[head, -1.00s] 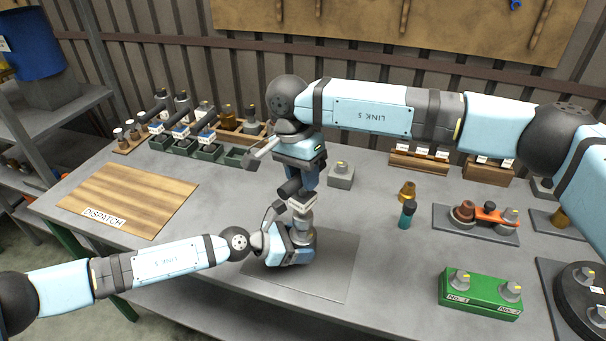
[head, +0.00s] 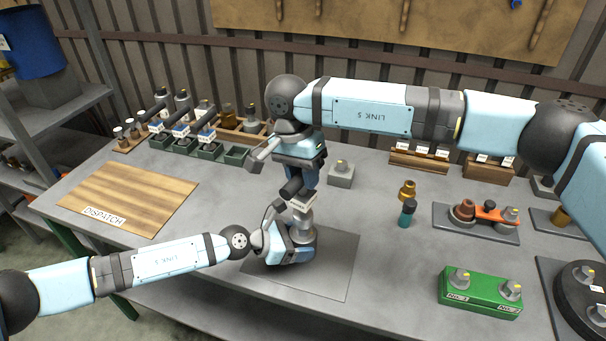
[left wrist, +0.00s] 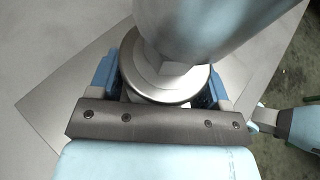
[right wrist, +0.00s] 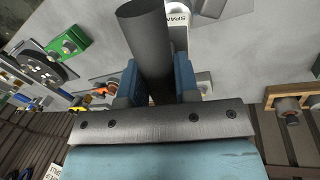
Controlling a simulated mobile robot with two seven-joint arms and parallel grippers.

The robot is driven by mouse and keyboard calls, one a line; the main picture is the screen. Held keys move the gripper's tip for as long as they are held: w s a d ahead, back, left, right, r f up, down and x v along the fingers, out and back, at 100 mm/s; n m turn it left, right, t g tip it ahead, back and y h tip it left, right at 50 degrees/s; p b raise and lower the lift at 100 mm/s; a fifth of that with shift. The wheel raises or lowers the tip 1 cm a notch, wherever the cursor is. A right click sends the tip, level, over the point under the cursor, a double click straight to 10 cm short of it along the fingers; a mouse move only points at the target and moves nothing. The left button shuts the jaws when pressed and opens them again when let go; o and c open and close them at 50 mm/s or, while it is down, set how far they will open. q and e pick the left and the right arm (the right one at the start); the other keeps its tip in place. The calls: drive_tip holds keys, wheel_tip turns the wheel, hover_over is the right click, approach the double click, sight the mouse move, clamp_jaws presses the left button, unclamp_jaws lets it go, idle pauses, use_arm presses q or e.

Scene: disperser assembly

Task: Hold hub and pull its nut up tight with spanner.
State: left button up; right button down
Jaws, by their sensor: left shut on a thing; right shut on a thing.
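The hub (head: 303,228) is a grey metal piece standing over the grey mat. My left gripper (head: 290,246) is shut on it from the left. In the left wrist view, the hub's round flange (left wrist: 135,82) sits between the fingers, under a large grey cylinder that hides its top. My right gripper (head: 299,176) is above and is shut on the spanner's dark handle (right wrist: 150,40). The spanner (head: 291,188) reaches down to the top of the hub, its white label showing. The nut is hidden, so I cannot tell how the spanner sits on it.
The grey mat (head: 335,275) lies under the hub. The wooden dispatch board (head: 125,195) is clear at left. A green block (head: 480,294) is at front right.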

sight(303, 192)
drive_tip(key=shift+f, duration=0.25)
drive_tip(key=shift+f, duration=0.7)
drive_tip(key=shift+f, duration=0.35)
drive_tip(key=shift+f, duration=0.35)
